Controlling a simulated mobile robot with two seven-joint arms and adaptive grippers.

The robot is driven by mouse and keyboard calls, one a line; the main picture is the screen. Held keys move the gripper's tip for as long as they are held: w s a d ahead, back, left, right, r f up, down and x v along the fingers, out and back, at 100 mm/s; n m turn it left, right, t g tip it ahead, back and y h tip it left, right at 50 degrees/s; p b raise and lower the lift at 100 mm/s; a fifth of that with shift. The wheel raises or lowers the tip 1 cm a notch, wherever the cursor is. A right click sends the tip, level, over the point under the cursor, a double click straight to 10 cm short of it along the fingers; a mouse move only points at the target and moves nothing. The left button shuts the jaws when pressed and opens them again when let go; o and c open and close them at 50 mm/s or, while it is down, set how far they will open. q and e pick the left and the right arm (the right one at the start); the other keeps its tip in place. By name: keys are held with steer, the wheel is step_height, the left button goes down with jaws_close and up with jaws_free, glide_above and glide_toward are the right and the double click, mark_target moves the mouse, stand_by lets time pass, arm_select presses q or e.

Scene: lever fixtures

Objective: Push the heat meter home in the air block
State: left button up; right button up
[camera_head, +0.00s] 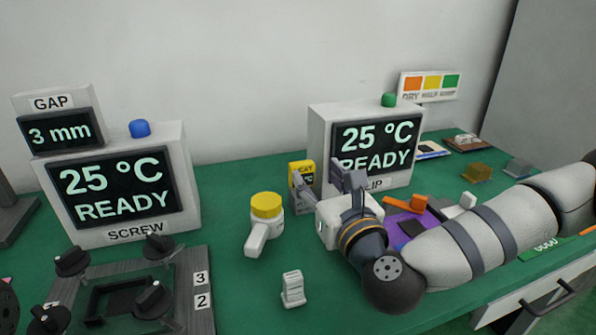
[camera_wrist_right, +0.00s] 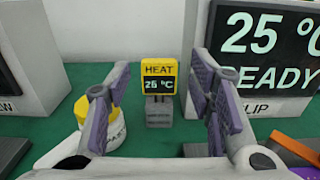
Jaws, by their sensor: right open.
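The heat meter (camera_wrist_right: 159,80) is a yellow unit with a dark display reading about 25 °C, labelled HEAT. It stands upright at the grey air block (camera_wrist_right: 159,113); how deep it sits I cannot tell. In the head view the meter (camera_head: 301,172) shows behind my right gripper, which partly covers its lower part and the block. My right gripper (camera_head: 326,182) is open and empty; in the wrist view its two purple-padded fingers (camera_wrist_right: 161,78) stand left and right of the meter, nearer the camera and apart from it. My left gripper is not in view.
A SCREW display box (camera_head: 120,185) stands left and a SLIP box (camera_head: 365,150) right behind my gripper. A dark clamp frame (camera_head: 190,260) lies front left; a small white block (camera_head: 292,288) stands in front.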

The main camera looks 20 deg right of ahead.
mark_target(304, 168)
steer(key=w, duration=0.2)
steer(key=w+f, duration=0.1)
steer(key=w, duration=0.2)
steer(key=w+f, duration=0.1)
steer(key=w, duration=0.1)
steer(key=shift+w+a+f, duration=0.2)
steer(key=shift+w, duration=0.2)
steer(key=c, duration=0.8)
